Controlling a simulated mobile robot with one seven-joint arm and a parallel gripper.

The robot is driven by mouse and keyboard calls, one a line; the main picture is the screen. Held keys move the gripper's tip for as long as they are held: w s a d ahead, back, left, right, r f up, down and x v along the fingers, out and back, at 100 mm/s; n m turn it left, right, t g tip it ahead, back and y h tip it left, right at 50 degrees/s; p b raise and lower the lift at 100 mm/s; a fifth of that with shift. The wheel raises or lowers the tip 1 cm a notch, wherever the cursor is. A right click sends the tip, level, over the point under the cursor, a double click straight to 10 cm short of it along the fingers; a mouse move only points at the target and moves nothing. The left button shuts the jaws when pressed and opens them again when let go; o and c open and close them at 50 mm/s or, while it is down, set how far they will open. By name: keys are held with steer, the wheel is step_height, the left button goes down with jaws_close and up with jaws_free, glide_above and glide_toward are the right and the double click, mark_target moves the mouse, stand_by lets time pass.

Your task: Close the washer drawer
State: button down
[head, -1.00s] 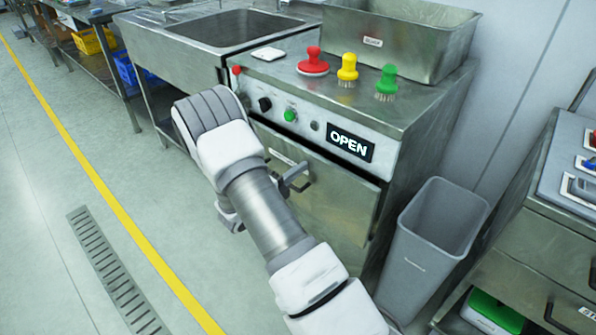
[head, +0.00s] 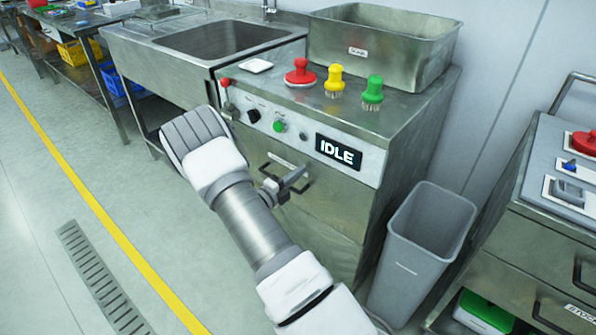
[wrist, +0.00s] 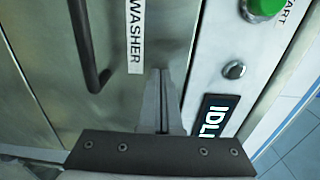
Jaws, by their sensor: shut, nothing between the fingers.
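The washer drawer (head: 325,212) is a steel front under the control panel. It looks flush with the cabinet in the head view. Its dark bar handle (head: 268,168) shows beside my arm. In the wrist view the drawer front (wrist: 175,30) carries a WASHER label (wrist: 135,35), with the handle (wrist: 92,65) to the left. My gripper (head: 300,176) is shut and empty, its fingertips (wrist: 163,75) at the drawer front between label and panel. I cannot tell whether they touch. The panel display (head: 338,152) reads IDLE. My arm hides part of the drawer's left side.
Red (head: 300,75), yellow (head: 334,84) and green (head: 373,92) brushes and a steel tub (head: 385,45) stand on top of the washer. A grey bin (head: 425,240) stands close on its right. A sink (head: 215,38) adjoins it on the left. The floor at left is clear.

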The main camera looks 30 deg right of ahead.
steer(key=p+v, duration=0.3)
steer(key=v, duration=1)
steer(key=s+r+m+g+y, duration=0.75)
steer(key=s+r+m, duration=0.45)
steer(key=r+m, duration=0.65)
steer(key=s+a+r+m+t+y, duration=0.3)
steer(key=s+a+r+m+y, duration=0.25)
steer(key=m, duration=0.55)
steer(key=s+a+r+m+t+y, duration=0.4)
steer(key=s+a+m, duration=0.25)
steer(key=m, duration=0.35)
step_height(320, 180, up, 19)
steer(key=p, duration=1.8)
steer(key=shift+s+d+f, duration=0.25)
steer(key=shift+s+d, duration=0.05)
steer(key=shift+s, duration=0.1)
steer(key=c, duration=1.6)
jaws_free()
